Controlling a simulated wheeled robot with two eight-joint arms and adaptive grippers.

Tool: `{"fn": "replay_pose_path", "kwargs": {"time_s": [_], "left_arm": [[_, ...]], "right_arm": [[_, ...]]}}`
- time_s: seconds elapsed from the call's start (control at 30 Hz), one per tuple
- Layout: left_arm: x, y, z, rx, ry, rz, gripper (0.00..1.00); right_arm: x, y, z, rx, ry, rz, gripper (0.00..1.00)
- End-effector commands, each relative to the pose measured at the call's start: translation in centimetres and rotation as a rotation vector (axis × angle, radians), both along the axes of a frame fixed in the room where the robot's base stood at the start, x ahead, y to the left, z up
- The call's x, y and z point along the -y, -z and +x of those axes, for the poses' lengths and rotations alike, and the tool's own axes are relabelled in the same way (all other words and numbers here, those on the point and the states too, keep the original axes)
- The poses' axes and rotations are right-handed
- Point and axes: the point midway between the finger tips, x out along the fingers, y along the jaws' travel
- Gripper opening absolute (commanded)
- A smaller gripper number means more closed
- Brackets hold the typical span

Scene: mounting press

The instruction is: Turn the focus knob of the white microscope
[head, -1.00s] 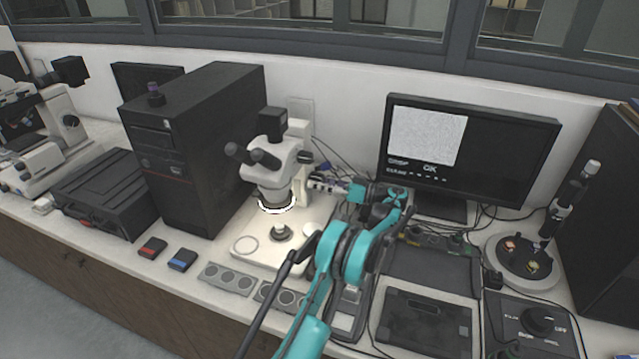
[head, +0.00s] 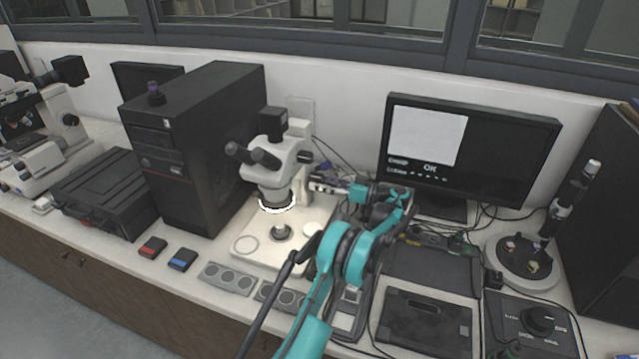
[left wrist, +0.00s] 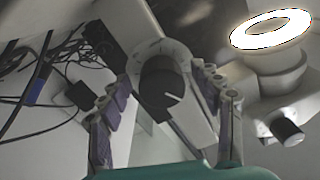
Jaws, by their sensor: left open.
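The white microscope (head: 270,170) stands on its pale base, with dark eyepieces on the left and a lit ring under its head. In the left wrist view, its dark round focus knob (left wrist: 163,85) bears a white line pointing to the lower right. My left gripper (head: 326,184) is at the microscope's right side in the head view. In the left wrist view its two purple-grey fingers (left wrist: 162,80) are open, one on each side of the knob, with visible gaps. The knob's far side is hidden. My right gripper is not in view.
A monitor (head: 490,150) showing a pale panel and "OK" stands behind my arm. A black computer tower (head: 205,150) stands left of the microscope. Loose cables (left wrist: 50,85) run beside the gripper. Dark panels (head: 425,320) occupy the bench at right.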

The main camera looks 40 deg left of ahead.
Motion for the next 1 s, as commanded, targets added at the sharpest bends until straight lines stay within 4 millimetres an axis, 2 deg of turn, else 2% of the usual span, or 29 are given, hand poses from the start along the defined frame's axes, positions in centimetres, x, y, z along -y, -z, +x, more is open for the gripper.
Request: {"fn": "replay_pose_path", "kwargs": {"time_s": [0.3,0.5,0.7,1.0], "left_arm": [[6.1,0.1,2.2,0.0,0.003,0.0,0.65],[9.4,0.2,3.3,0.0,0.002,-0.001,0.65],[10.8,0.2,3.7,0.0,0.0,-0.001,0.65],[10.8,0.2,3.7,0.0,0.0,-0.001,0.65]], "right_arm": [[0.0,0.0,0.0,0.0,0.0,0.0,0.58],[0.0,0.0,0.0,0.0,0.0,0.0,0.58],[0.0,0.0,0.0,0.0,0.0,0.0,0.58],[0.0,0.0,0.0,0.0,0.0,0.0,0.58]]}}
